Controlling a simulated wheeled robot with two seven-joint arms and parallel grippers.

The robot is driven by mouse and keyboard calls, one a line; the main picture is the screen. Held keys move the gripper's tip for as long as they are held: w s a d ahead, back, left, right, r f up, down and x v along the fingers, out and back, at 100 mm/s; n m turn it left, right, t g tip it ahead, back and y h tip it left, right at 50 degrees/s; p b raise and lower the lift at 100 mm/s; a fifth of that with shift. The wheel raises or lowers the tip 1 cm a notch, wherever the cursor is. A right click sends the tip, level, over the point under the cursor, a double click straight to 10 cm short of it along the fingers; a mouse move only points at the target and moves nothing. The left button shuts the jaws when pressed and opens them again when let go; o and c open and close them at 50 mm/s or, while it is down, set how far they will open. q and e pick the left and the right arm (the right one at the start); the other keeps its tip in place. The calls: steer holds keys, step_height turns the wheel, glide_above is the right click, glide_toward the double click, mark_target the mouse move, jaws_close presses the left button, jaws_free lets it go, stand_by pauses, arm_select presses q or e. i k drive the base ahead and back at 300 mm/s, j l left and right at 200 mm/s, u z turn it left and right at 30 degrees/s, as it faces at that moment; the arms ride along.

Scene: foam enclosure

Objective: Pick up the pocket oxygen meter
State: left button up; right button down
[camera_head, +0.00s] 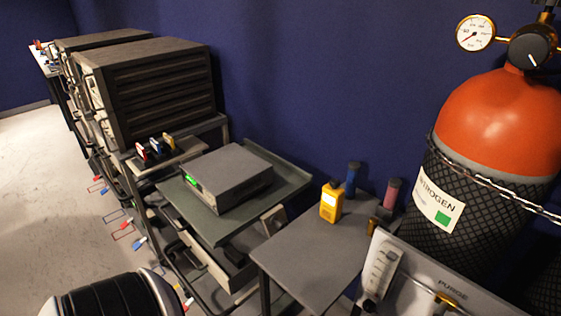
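A small yellow handheld device (331,203) with a pale lit screen and a dark top stands upright on a grey side table (305,245), near its back edge. It looks like the pocket oxygen meter, but I cannot read a label on it. Its front is unobstructed. Neither of my grippers shows in the head view.
Blue (352,180) and pink (391,192) dark-topped cylinders stand behind and right of the meter. A purge panel (440,288) and chained orange-topped nitrogen cylinder (500,125) are at right. A cart (293,180) bears a grey box (228,172). The table's front is clear.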

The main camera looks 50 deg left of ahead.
mark_target(331, 203)
steer(key=u, duration=1.1)
steer(key=j, duration=0.45)
steer(key=i+z, duration=0.05)
